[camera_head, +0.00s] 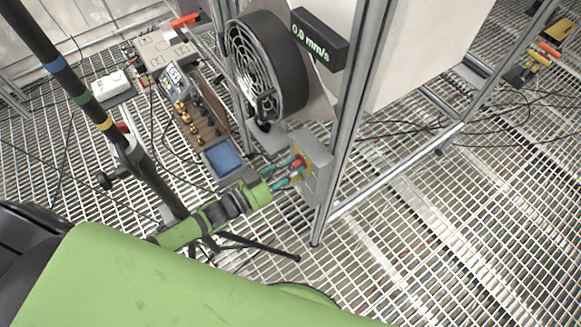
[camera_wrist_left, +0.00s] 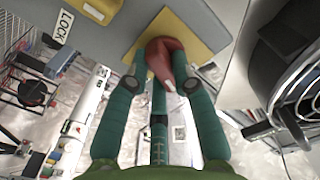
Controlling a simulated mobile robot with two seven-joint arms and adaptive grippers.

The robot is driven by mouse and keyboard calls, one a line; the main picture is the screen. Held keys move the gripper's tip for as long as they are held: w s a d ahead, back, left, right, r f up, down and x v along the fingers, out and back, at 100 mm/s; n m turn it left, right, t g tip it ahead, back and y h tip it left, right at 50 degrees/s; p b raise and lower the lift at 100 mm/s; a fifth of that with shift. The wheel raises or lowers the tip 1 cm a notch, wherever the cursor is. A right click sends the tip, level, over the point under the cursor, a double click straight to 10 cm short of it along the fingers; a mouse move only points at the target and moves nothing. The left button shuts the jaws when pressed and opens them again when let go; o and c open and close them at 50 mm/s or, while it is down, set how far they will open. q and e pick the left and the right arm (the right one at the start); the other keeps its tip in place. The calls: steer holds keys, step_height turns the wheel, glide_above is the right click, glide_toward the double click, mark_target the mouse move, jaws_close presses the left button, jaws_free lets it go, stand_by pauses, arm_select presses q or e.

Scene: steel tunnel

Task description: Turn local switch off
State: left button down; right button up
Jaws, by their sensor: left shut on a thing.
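The local switch is a red rotary handle on a yellow plate, on a grey box (camera_head: 311,165) fixed to the metal frame. In the left wrist view the red handle (camera_wrist_left: 166,62) sits in front of the yellow plate (camera_wrist_left: 205,36), its pale-marked tip pointing down and slightly right. My left gripper (camera_head: 295,168) reaches the box from the left. Its teal fingers, also in the left wrist view (camera_wrist_left: 160,75), are shut around the red handle. The handle's sides are partly hidden by the fingers. My right gripper is not in view.
A black round fan (camera_head: 268,65) stands just behind the box, with a display (camera_head: 320,40) reading 0.0 mm/s. A blue tray (camera_head: 222,158) and a brown rack lie left on the grating. A LOCK label (camera_wrist_left: 63,26) is on the box. A metal post stands close right.

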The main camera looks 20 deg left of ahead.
arm_select(q)
steer(key=shift+r+n, duration=0.1)
steer(key=shift+n, duration=1.9)
steer(key=c, duration=1)
jaws_free()
steer(key=shift+c, duration=0.2)
steer(key=v, duration=1.2)
